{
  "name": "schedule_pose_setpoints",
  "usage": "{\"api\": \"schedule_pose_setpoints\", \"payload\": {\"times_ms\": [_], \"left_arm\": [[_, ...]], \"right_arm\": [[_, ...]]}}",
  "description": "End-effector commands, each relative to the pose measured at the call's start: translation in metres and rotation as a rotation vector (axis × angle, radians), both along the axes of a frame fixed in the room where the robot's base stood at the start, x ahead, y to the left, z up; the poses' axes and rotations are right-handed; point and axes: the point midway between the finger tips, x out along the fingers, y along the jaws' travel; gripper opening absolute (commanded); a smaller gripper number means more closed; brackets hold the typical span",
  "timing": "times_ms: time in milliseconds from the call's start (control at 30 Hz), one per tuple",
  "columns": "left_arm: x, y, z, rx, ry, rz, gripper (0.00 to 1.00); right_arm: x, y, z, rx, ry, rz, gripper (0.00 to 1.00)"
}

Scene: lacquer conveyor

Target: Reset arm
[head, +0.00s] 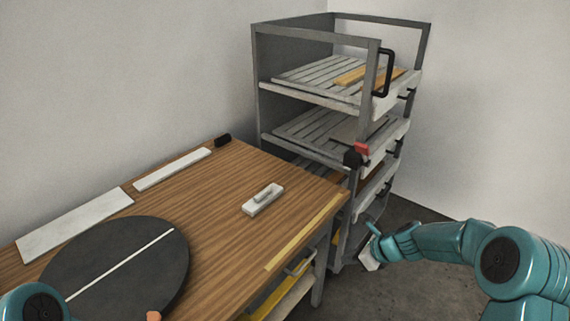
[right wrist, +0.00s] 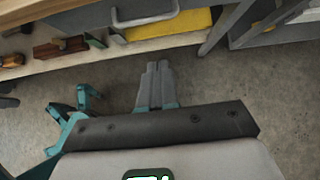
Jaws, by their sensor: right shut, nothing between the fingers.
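My right arm comes in from the right in the head view, and its gripper (head: 370,256) hangs low over the floor beside the rack. In the right wrist view the gripper's fingers (right wrist: 157,78) are together with nothing between them, above bare grey floor. They are short of the shelf edge under the bench and appear apart from it. Only a teal piece of my left arm shows at the bottom left corner of the head view; my left gripper is out of sight.
A wooden bench (head: 222,228) holds a black round plate (head: 125,262), white boards and a white float (head: 263,200). A grey rack (head: 284,92) with slatted shelves stands behind it. Under the bench are a yellow item (right wrist: 184,22) and brown tools. Floor (head: 425,290) is open at right.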

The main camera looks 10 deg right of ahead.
Motion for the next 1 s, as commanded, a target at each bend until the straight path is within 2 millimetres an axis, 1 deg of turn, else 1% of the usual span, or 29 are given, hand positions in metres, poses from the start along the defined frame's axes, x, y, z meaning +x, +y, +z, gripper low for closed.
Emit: {"api": "schedule_pose_setpoints", "payload": {"times_ms": [67,133,167,233,267,300,367,400,467,500,533,600,633,700,767,800,900,1000], "left_arm": [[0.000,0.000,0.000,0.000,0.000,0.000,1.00],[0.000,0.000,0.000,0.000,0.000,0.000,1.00],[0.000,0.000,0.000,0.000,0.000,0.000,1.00],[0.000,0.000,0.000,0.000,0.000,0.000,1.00],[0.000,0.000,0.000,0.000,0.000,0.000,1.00],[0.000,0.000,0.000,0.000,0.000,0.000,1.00],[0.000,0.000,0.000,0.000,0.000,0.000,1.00],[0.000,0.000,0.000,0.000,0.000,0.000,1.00],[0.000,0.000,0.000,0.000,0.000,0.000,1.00],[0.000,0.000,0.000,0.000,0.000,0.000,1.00],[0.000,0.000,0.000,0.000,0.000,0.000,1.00],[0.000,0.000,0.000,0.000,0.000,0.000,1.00],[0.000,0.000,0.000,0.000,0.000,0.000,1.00],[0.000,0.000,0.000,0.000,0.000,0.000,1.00],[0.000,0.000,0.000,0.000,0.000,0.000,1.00],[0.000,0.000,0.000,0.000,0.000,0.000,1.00],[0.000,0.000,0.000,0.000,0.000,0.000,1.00],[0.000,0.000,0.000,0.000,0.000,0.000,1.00]], "right_arm": [[0.001,0.008,-0.001,0.003,0.001,0.015,0.00],[-0.005,0.028,-0.013,0.016,0.029,0.049,0.00],[-0.012,0.039,-0.021,0.023,0.052,0.071,0.00],[-0.041,0.068,-0.047,0.028,0.125,0.144,0.00],[-0.057,0.080,-0.061,0.017,0.156,0.187,0.00],[-0.082,0.095,-0.079,-0.014,0.190,0.267,0.00],[-0.123,0.114,-0.106,-0.080,0.210,0.426,0.00],[-0.151,0.124,-0.121,-0.132,0.206,0.556,0.00],[-0.197,0.137,-0.140,-0.213,0.169,0.793,0.00],[-0.229,0.144,-0.150,-0.264,0.120,0.978,0.00],[-0.252,0.148,-0.155,-0.302,0.064,1.131,0.00],[-0.289,0.154,-0.160,-0.377,-0.095,1.436,0.00],[-0.298,0.155,-0.160,-0.406,-0.167,1.541,0.00],[-0.309,0.157,-0.157,-0.475,-0.328,1.734,0.00],[-0.307,0.158,-0.156,-0.538,-0.444,1.849,0.00],[-0.303,0.158,-0.156,-0.579,-0.503,1.900,0.00],[-0.294,0.157,-0.156,-0.642,-0.582,1.975,0.00],[-0.293,0.157,-0.156,-0.651,-0.598,1.997,0.00]]}}
